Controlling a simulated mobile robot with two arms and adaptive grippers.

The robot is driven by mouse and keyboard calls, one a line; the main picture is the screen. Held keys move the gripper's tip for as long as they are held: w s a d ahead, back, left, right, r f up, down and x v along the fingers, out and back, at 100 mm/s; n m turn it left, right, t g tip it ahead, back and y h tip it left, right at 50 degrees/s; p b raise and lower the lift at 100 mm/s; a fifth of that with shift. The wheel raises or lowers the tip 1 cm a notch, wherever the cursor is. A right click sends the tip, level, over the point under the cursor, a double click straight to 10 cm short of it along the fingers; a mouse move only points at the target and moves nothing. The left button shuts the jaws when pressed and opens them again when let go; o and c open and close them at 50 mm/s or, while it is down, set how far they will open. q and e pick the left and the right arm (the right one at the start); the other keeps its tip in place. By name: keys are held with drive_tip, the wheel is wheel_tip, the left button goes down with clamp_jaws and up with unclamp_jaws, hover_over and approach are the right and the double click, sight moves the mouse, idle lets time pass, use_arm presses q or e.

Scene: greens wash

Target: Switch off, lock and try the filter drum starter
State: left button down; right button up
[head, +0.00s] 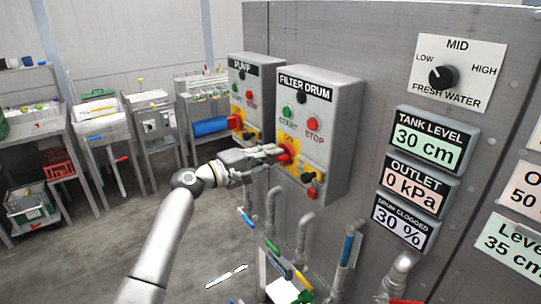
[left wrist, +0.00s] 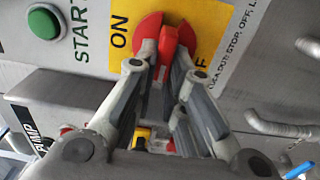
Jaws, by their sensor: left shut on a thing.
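The filter drum starter (head: 335,128) is a grey box on the panel with a green START button (head: 288,112) and a red STOP button (head: 313,123). Below them, a red rotary handle (left wrist: 169,42) sits on a yellow ON/OFF plate (left wrist: 202,25). My left gripper (head: 279,151) is at this handle, and in the left wrist view its fingers (left wrist: 165,62) are shut on it. The fingers partly hide the plate, and I cannot tell the exact switch position. A black part (head: 308,177) on yellow is lower on the box. My right gripper is not in view.
Grey pipes (head: 303,230) and a tray of tools (head: 285,290) are below. Benches (head: 100,115) line the back left.

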use_arm(q)
drive_tip(key=c, duration=1.5)
unclamp_jaws()
drive_tip(key=shift+a, duration=0.1)
drive_tip(key=v, duration=1.2)
